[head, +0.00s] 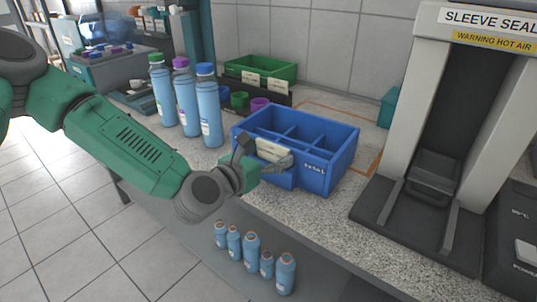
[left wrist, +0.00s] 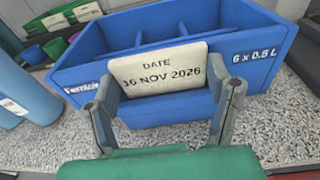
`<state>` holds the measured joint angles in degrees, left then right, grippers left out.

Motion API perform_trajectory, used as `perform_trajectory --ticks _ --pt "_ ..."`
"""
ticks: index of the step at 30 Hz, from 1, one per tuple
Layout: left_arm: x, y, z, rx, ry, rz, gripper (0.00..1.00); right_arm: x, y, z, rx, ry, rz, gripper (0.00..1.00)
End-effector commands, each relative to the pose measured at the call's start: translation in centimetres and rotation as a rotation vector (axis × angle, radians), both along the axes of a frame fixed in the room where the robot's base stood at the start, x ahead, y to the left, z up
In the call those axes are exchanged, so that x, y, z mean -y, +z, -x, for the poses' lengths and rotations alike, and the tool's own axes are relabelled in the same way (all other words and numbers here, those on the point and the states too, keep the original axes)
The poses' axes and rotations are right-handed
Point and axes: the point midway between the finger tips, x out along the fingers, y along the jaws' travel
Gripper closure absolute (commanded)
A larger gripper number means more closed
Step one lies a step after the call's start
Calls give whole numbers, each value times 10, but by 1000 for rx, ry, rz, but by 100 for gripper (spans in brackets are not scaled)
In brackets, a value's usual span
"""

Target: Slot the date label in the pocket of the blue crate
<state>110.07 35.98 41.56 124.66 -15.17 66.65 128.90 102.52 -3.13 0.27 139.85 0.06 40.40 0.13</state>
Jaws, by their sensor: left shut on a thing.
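The blue crate (head: 318,178) stands on the counter, its inside split into compartments. In the left wrist view its front wall (left wrist: 258,48) reads "6 x 0.5 L" at the right. My left gripper (head: 266,152) is at the crate's front wall, with its fingers (left wrist: 165,78) shut on the side edges of the date label (left wrist: 164,62). The label is cream, reads "DATE 16 NOV 2026" and is roughly upright, slightly tilted, its top near the crate's rim. The pocket is not clearly seen; the label covers that part of the wall. I cannot tell whether the label touches it. My right gripper is not in view.
Several tall blue bottles (head: 184,100) stand left of the crate. A green crate (head: 262,70) is behind. The sleeve sealer (head: 393,120) stands to the right. Small blue bottles (head: 251,245) are below the counter's front edge. Some counter right of the crate is clear.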

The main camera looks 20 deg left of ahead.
Motion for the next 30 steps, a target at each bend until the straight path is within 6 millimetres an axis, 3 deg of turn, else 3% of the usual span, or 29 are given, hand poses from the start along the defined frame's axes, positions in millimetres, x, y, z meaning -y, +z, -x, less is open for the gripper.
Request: perform_trajectory --ticks 7,8,9,10,20,30 --pt "0 0 0 0 0 0 75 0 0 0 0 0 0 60" --pt "0 0 0 1 0 0 20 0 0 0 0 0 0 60" --pt "0 0 0 0 0 0 6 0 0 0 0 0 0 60" --pt "0 0 0 0 0 0 2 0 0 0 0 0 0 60" --pt "-2 0 4 -1 0 1 2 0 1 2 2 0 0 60" --pt "-18 7 53 -2 1 3 2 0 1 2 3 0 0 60"
